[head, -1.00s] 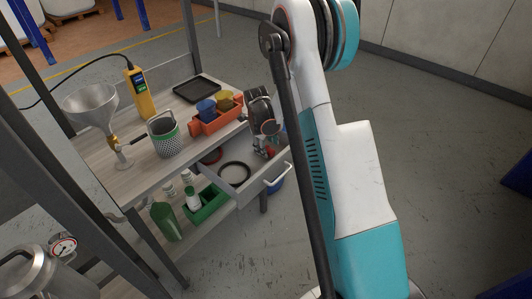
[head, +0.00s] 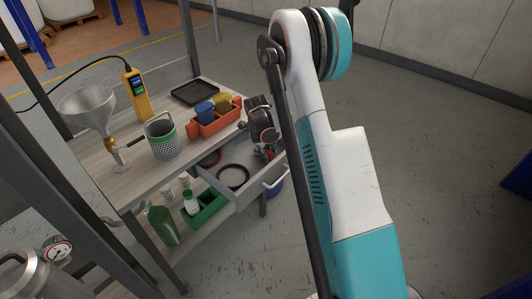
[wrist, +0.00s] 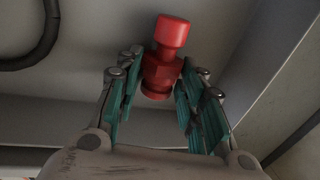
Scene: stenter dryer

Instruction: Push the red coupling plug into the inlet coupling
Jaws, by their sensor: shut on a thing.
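The red coupling plug (wrist: 164,62) stands between the teal-padded fingers of my gripper (wrist: 160,88) in the wrist view. My gripper is shut on its lower part, and the plug's round red head rises clear of the fingertips. In the head view my gripper (head: 264,152) is at the right end of the bench, over the open drawer (head: 240,196). The plug is mostly hidden there by the wrist. I cannot make out the inlet coupling for certain in either view.
The drawer also holds a black ring (head: 233,176). On the bench (head: 128,183) stand a metal funnel (head: 88,108), a mesh cup (head: 163,138), a yellow meter (head: 136,95), an orange bin (head: 216,124) and a black tray (head: 195,92). A green crate (head: 205,209) is below.

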